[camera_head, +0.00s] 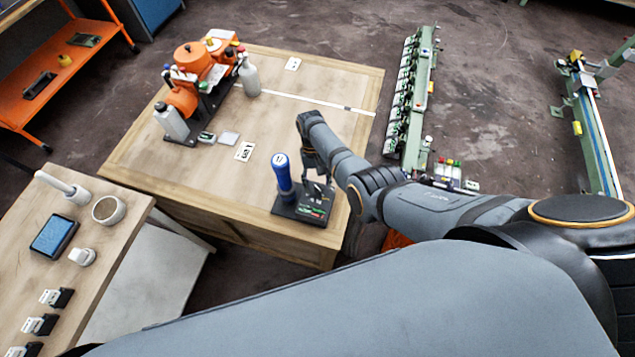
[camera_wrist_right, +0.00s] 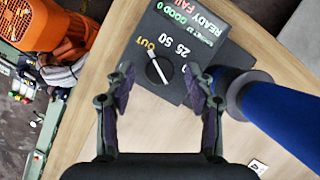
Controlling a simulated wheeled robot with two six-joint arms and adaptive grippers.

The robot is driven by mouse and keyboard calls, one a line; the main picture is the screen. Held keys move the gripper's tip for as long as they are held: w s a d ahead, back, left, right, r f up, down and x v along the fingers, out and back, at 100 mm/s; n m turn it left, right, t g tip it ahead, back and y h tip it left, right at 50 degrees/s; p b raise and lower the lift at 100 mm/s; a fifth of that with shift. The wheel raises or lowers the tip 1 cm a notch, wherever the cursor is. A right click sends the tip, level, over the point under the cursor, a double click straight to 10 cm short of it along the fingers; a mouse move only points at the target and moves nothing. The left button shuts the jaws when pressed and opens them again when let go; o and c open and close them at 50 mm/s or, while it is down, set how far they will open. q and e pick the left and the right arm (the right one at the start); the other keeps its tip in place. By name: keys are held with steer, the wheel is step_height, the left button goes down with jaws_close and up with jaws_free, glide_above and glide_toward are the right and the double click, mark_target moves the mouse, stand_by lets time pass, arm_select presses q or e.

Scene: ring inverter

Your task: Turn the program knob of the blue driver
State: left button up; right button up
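The blue driver (camera_head: 283,174) stands upright in a dark base (camera_head: 300,212) at the front right of the wooden bench. In the right wrist view the driver (camera_wrist_right: 285,115) lies to the right of the gripper. The base's dark panel (camera_wrist_right: 192,75) carries the round black program knob (camera_wrist_right: 158,70) with a white pointer line, by the marks OUT, 25 and 50. My right gripper (camera_wrist_right: 160,76) is open and empty, with the knob showing between its fingertips. In the head view my right gripper (camera_head: 318,174) is over the base, just right of the driver. My left gripper is not in view.
An orange machine (camera_head: 195,65) with bottles stands at the bench's back left. White cards lie on the bench top (camera_head: 215,180). A side table (camera_head: 120,220) with a tablet (camera_head: 54,235) and a cup (camera_head: 108,209) is at left. A green rail line (camera_head: 415,90) runs right of the bench.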

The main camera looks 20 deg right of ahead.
steer(key=shift+w+r, duration=0.1)
steer(key=v, duration=1.1)
steer(key=shift+r, duration=0.4)
